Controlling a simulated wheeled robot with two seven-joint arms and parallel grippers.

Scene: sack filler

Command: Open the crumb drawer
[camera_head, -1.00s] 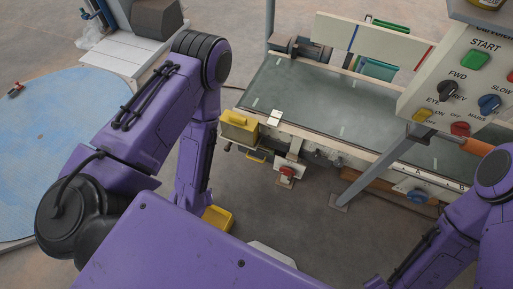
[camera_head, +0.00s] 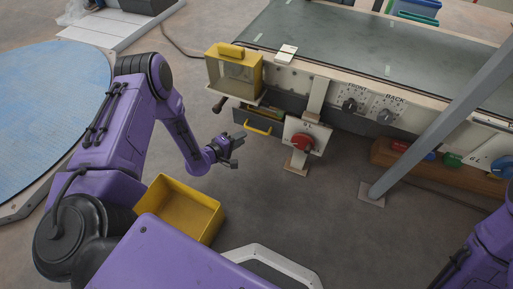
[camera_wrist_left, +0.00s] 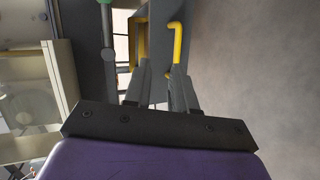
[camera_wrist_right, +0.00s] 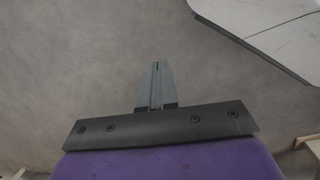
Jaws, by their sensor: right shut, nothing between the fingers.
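The crumb drawer (camera_head: 270,118) is a dark grey drawer under the belt machine's near left edge. Its yellow bar handle (camera_head: 258,130) faces me and also shows in the left wrist view (camera_wrist_left: 178,40). The drawer looks shut or nearly so. My left gripper (camera_head: 238,152) is just below and in front of the handle. In the left wrist view its fingers (camera_wrist_left: 162,75) are apart and empty, with the handle ahead of the right finger, not between them. My right gripper shows only in the right wrist view, fingers together and empty (camera_wrist_right: 157,65).
A yellow box with a clear window (camera_head: 236,78) sits above the drawer. A dark knob on a rod (camera_head: 219,106) sticks out left of it. A red button panel (camera_head: 302,143) stands close right. A yellow bin (camera_head: 180,208) is beside my left arm. The floor between is clear.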

